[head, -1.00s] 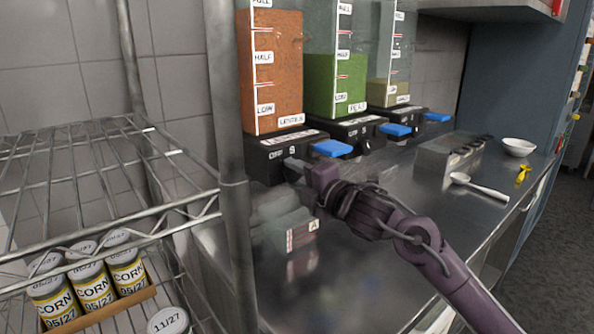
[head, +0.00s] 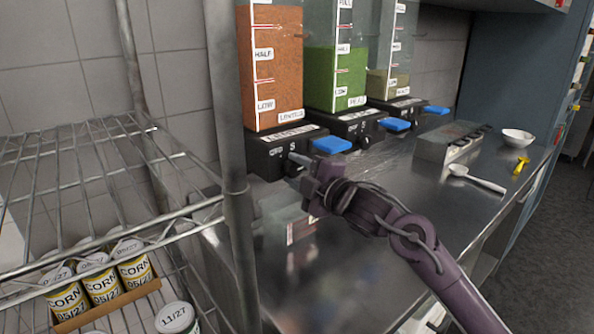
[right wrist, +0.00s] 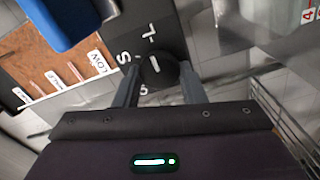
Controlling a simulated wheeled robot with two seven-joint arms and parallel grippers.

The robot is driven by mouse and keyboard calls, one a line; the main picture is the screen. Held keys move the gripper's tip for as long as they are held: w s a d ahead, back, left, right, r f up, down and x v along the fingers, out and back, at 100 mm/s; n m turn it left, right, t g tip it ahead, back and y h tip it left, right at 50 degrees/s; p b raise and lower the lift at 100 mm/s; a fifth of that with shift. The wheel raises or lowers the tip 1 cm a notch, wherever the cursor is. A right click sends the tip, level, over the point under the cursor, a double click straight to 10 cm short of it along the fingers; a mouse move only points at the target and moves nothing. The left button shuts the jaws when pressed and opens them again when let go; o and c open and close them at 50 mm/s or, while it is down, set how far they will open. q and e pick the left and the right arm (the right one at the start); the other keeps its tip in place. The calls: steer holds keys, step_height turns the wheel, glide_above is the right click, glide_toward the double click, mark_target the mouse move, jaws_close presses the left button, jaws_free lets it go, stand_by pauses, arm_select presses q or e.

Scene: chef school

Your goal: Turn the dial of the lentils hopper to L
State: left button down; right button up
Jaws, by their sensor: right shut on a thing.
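The lentils hopper (head: 281,80) is a clear bin of orange lentils on a black base (head: 265,155) marked OFF and S. My right gripper (head: 298,172) is at the front of this base, and its body hides the dial in the head view. In the right wrist view the round black dial (right wrist: 158,76) with a white mark sits between the two fingers of my right gripper (right wrist: 160,82), which is shut on it. The S and L labels show beside the dial there. I cannot tell for sure which label the mark points at. My left gripper is not in view.
A blue lever (head: 331,145) sticks out of the base just above my right gripper. The peas hopper (head: 336,75) stands to the right. A metal rack (head: 232,120) with corn cans (head: 101,285) is on the left. A white ladle (head: 478,179) lies on the steel counter (head: 390,195).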

steer(key=o, duration=1)
steer(key=b+v, duration=0.1)
steer(key=v, duration=0.6)
steer(key=shift+s+d+b, duration=0.25)
steer(key=shift+s+b, duration=0.05)
steer(key=shift+f, duration=0.1)
